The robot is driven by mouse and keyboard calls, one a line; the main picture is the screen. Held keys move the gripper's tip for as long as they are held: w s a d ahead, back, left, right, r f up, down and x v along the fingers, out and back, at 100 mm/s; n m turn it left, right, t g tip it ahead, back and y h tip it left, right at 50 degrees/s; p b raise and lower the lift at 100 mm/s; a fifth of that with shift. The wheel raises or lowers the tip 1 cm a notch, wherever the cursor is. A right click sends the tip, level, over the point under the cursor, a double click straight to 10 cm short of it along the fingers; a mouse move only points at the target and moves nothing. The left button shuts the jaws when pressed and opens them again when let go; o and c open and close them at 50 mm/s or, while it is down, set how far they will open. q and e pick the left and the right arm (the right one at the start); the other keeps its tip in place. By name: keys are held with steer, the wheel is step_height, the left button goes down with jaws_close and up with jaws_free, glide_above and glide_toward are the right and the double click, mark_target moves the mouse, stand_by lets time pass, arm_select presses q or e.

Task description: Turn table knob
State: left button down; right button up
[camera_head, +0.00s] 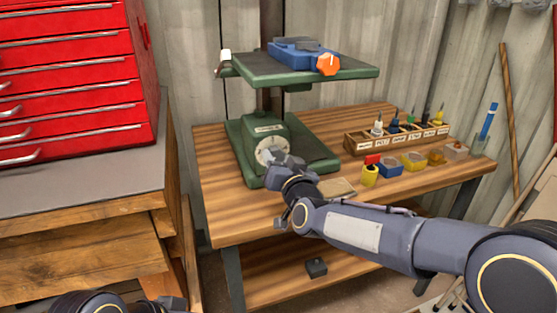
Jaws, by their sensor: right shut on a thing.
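A green drill-press-like machine (244,133) stands on the wooden workbench (225,222). A pale round knob (263,148) sits on the front of its base, partly hidden by my right gripper. My right gripper (272,158) reaches in from the right and is shut on this knob. Its fingertips are small and partly hidden in this view. The machine's green table (255,70) is above and carries a blue vise (295,50) with an orange knob (328,64). Part of my left arm shows at the bottom left; its fingers are not visible.
A red drawer cabinet (75,75) stands on a wooden bench at left. A wooden rack (365,145) with several small tools and several coloured cups, one of them yellow (369,176), stand right of the machine. A black box (316,267) lies on the lower shelf.

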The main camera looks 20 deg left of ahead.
steer(key=o, duration=1)
steer(key=shift+c, duration=0.2)
steer(key=v, duration=0.7)
steer(key=shift+s+d, duration=0.25)
steer(key=shift+s, duration=0.1)
